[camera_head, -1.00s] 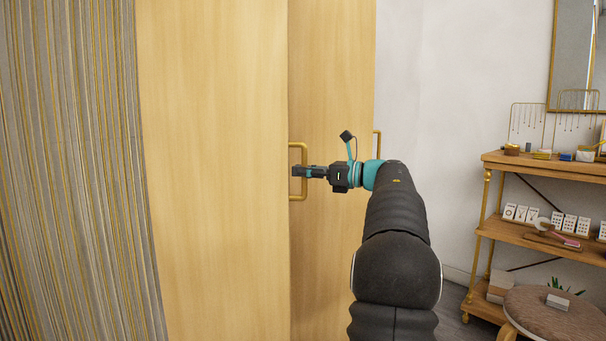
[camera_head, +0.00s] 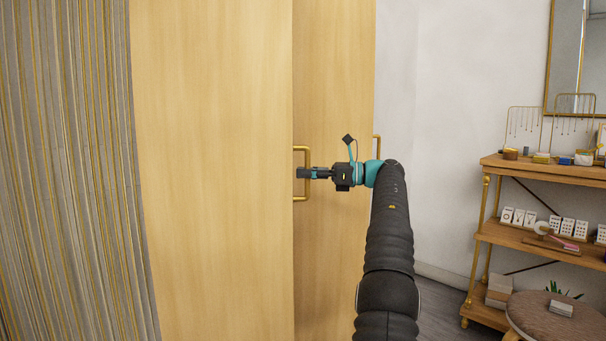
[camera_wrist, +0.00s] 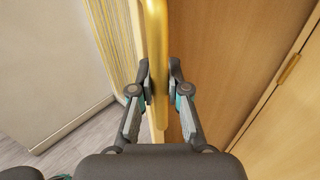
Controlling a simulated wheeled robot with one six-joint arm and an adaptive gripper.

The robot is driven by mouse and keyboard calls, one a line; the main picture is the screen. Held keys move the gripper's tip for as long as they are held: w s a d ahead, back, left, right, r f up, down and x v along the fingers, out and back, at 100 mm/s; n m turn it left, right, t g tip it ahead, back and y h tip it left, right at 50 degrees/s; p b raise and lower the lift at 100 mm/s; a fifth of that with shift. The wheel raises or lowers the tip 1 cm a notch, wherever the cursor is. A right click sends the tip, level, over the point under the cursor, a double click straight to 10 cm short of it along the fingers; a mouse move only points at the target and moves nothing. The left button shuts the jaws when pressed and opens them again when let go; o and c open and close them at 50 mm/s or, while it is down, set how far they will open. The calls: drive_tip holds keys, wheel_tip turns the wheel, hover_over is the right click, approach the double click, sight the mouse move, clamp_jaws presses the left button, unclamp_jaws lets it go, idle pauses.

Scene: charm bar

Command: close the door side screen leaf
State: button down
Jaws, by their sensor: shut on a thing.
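A tall pale wooden screen leaf (camera_head: 212,170) fills the centre left of the head view, its free edge standing in front of a second wooden panel (camera_head: 335,90). A gold bar handle (camera_head: 308,155) is fixed near that free edge. My gripper (camera_head: 304,173) is shut on this handle, reaching it from the right. In the wrist view the gold handle (camera_wrist: 157,60) runs between the two fingers, with the leaf's edge to its left. I cannot tell which leaf the task names.
A pleated grey and gold curtain (camera_head: 70,170) stands at the left. At right are a wooden display shelf (camera_head: 540,237) with jewellery cards and a round stool (camera_head: 560,322). A white wall (camera_head: 455,120) and bare floor (camera_head: 445,305) lie between.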

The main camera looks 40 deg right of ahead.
drive_tip(key=shift+s+d, duration=0.1)
drive_tip(key=shift+d, duration=0.1)
drive_tip(key=c, duration=1.1)
unclamp_jaws()
drive_tip(key=shift+s+d, duration=0.15)
drive_tip(key=shift+d, duration=0.15)
drive_tip(key=shift+c, duration=0.2)
drive_tip(key=shift+w+a, duration=0.2)
drive_tip(key=shift+a, duration=0.2)
